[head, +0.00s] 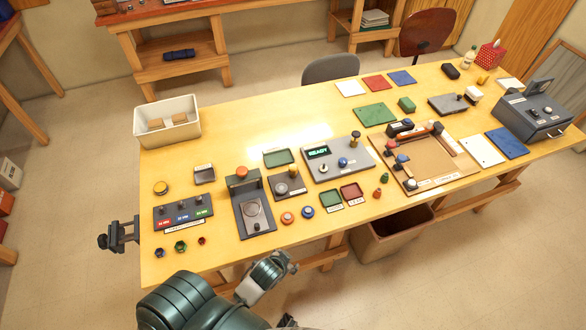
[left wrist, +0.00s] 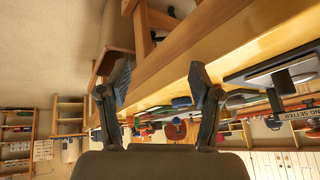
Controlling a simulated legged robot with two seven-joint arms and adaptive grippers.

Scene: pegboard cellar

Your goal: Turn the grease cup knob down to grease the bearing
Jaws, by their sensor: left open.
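I cannot tell for sure which part is the grease cup. A small dark plate with a round knob (head: 281,188) lies in the middle of the near half of the table. A brass-coloured knob (head: 355,138) stands at the back right of the grey READY panel (head: 322,174). My left gripper (head: 287,261) is at the table's near edge, short of these parts and touching none of them. In the left wrist view its two dark fingers (left wrist: 160,75) are apart with nothing between them. My right gripper does not show.
A stand with an orange top (head: 243,171) and a three-knob panel (head: 183,213) are at left. A brown bin (head: 392,238) stands below. A white box (head: 167,108) is at the back left.

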